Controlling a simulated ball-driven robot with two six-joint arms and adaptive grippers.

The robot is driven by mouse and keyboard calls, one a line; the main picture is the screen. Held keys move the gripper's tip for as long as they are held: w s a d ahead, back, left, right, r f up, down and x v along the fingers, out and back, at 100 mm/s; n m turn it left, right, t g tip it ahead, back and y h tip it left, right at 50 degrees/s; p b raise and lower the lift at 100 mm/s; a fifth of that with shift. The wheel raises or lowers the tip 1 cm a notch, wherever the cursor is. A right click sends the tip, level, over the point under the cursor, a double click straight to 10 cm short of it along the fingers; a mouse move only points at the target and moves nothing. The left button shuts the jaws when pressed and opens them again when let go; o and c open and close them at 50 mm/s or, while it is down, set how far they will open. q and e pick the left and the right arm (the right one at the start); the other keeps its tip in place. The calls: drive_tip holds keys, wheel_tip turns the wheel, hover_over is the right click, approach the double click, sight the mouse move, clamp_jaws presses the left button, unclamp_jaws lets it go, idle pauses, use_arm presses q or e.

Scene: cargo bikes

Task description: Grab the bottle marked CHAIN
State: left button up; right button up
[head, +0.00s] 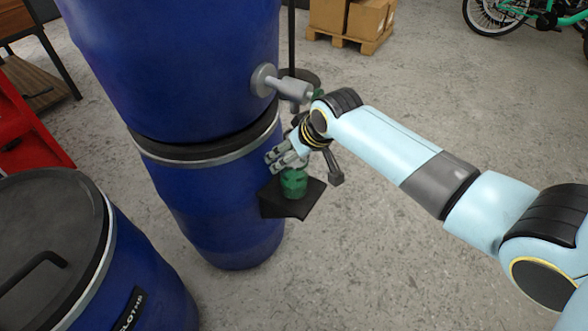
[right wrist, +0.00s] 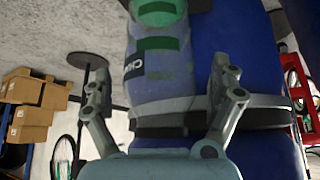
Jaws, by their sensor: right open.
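The bottle (head: 293,184) shows green in the head view, on a small black shelf (head: 290,208) at the side of a blue barrel. In the right wrist view the bottle (right wrist: 160,62) is bluish and translucent with green parts. A dark label on it starts with "CH"; the rest cannot be read. My right gripper (head: 284,160) is just above the bottle's visible part in the head view and covers its top. In the right wrist view the right gripper's fingers (right wrist: 162,85) are spread, one on each side of the bottle, with gaps. My left gripper is not in view.
Stacked blue barrels (head: 190,70) stand close left of the gripper, with a grey tap (head: 290,87) projecting above it. Another blue barrel (head: 130,285) is at the lower left. Cardboard boxes (head: 350,15) sit on a pallet behind. The grey floor right of the shelf is clear.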

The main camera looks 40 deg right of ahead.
drive_tip(key=shift+c, duration=0.4)
drive_tip(key=c, duration=1.6)
drive_tip(key=shift+c, duration=0.6)
drive_tip(key=shift+r, duration=0.15)
